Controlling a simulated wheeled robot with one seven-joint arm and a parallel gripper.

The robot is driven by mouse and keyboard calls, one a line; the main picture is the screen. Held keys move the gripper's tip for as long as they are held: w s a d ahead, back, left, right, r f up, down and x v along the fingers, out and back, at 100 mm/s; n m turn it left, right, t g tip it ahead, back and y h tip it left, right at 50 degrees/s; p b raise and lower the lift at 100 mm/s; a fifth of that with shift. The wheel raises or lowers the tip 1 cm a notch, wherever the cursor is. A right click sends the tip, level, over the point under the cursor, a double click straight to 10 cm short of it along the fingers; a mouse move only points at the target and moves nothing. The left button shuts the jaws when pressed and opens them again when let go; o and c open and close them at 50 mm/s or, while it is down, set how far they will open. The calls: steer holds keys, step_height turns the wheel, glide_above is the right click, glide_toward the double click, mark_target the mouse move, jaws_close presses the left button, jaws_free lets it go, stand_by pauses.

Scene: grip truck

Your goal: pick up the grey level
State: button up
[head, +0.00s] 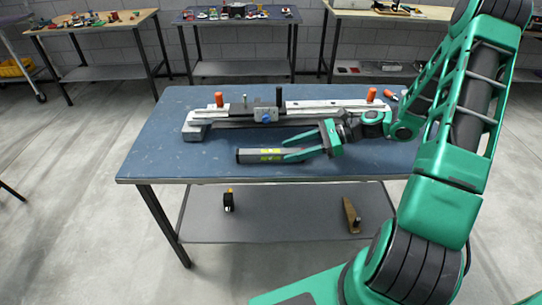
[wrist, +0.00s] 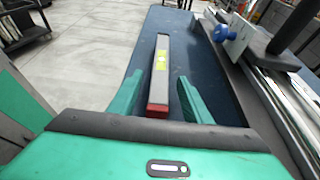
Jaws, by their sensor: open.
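The grey level (head: 255,156) lies on the blue tabletop near its front edge, a long bar with yellow-green windows. In the wrist view the level (wrist: 162,48) points away from me, with a red end cap nearest. My gripper (head: 284,151) is open at the level's right end, its green fingers reaching left over that end. In the wrist view the gripper (wrist: 160,82) has one finger on each side of the level's near end, with gaps on both sides. Whether the fingertips are down at the level's height is hard to tell.
A long metal rail tool (head: 340,109) with orange handles and a blue knob lies behind the level on the blue table (head: 160,155). The tabletop left of the level is bare. A lower shelf (head: 285,215) holds small tools. Other cluttered tables stand behind.

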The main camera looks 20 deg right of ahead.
mark_target(276, 154)
steer(key=shift+x, duration=2.95)
jaws_close()
